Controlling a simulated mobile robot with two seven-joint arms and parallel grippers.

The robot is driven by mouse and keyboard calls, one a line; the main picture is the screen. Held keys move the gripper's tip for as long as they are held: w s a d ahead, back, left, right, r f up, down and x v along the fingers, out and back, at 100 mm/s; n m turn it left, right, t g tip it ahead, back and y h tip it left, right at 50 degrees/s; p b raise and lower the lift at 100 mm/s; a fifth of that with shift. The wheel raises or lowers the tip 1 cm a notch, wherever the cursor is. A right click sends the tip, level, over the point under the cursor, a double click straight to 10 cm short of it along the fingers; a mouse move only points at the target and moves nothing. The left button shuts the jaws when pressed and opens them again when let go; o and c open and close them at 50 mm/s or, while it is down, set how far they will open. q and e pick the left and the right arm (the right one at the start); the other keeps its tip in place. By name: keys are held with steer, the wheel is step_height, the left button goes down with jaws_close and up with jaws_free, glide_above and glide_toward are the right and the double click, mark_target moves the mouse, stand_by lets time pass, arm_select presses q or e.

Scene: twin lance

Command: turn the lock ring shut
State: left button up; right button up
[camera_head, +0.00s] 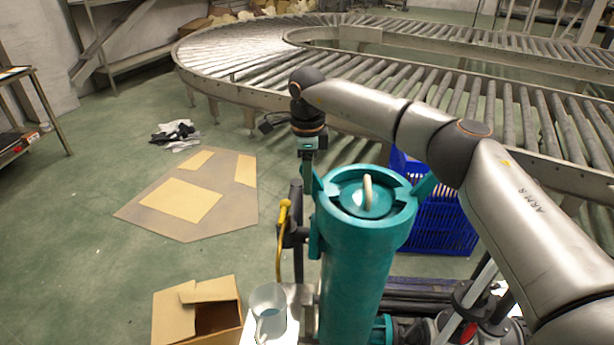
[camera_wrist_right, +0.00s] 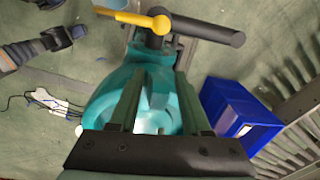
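A tall teal cylinder (camera_head: 358,275) stands upright in the middle of the head view. The teal lock ring (camera_head: 335,205) sits around its top, with arms sticking out left and right. Inside the ring is a round teal lid with a cream loop handle (camera_head: 368,192). My right gripper (camera_head: 307,172) points down at the ring's left arm. In the right wrist view its two fingers (camera_wrist_right: 158,85) are spread apart over the teal ring, with teal between them; I cannot tell whether they touch it. My left gripper is not in view.
A yellow-handled lever (camera_head: 284,210) stands left of the cylinder; it also shows in the wrist view (camera_wrist_right: 135,18). A clear jug (camera_head: 268,308) and an open cardboard box (camera_head: 205,315) are at front left. A blue crate (camera_head: 440,225) is behind right. A roller conveyor (camera_head: 250,90) curves behind.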

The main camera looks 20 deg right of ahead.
steer(key=r, duration=1.2)
steer(key=shift+s+a+r, duration=0.2)
steer(key=shift+s+r, duration=0.05)
steer(key=shift+s, duration=0.15)
